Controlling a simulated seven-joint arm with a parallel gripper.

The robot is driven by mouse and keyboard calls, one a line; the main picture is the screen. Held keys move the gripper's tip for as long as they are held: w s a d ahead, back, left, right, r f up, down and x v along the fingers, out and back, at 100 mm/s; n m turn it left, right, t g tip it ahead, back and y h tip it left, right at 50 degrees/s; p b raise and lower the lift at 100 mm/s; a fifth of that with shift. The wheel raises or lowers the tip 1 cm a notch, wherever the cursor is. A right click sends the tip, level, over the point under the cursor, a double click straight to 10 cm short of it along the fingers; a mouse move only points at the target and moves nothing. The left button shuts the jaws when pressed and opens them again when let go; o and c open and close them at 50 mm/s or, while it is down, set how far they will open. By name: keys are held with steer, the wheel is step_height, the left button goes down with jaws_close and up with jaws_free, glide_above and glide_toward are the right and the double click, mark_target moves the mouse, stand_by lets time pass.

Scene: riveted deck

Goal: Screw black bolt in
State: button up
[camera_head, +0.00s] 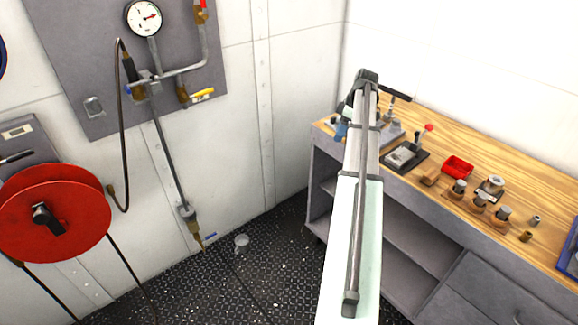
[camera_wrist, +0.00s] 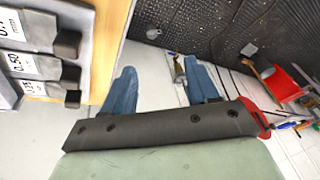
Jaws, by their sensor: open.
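I cannot make out a black bolt or its threaded hole in either view. In the wrist view my gripper (camera_wrist: 160,66) has its two blue fingers spread apart, with nothing held between them. Behind the gap, farther off, are the floor and the wall with a hanging brass-tipped hose. In the head view my arm reaches up over the left end of the wooden workbench (camera_head: 540,190) and hides part of what stands there. The gripper's fingers are not clear in that view.
On the bench stand a grey device on a black base (camera_head: 404,156), a red tray (camera_head: 457,167) and several metal cylinders in a wooden holder. Labelled grey blocks (camera_wrist: 38,67) lie close left of the fingers. A red hose reel (camera_head: 75,222) hangs at left. A cup (camera_head: 241,241) is on the floor.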

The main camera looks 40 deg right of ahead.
steer(key=w+a+f+m, duration=0.1)
steer(key=w+a+f, duration=0.2)
steer(key=a, duration=0.6)
steer(key=w+a+f+m+g, duration=0.1)
steer(key=w+a+f, duration=0.3)
steer(key=a+f, duration=0.4)
steer(key=shift+a+h, duration=0.3)
steer(key=shift+a, duration=0.3)
steer(key=shift+f, duration=0.1)
steer(key=s+d+r+m+h, duration=0.15)
steer(key=s+d+r, duration=0.25)
steer(key=d+r, duration=0.45)
steer(key=s+d+r+m+h, duration=0.1)
steer(key=s+d+r+m, duration=0.1)
steer(key=s+d+r, duration=0.6)
steer(key=s+d+r+m+h, duration=0.1)
steer(key=d+r+m, duration=0.1)
steer(key=d+r, duration=0.7)
steer(key=f+m, duration=0.1)
steer(key=f, duration=0.4)
steer(key=s+d+f+m, duration=0.1)
steer(key=f, duration=0.4)
steer(key=s+d+f+m+g+y, duration=0.1)
steer(key=f, duration=0.4)
steer(key=shift+s+f+m, duration=0.2)
steer(key=shift+f+m, duration=0.05)
steer(key=shift+f, duration=0.15)
steer(key=c, duration=1)
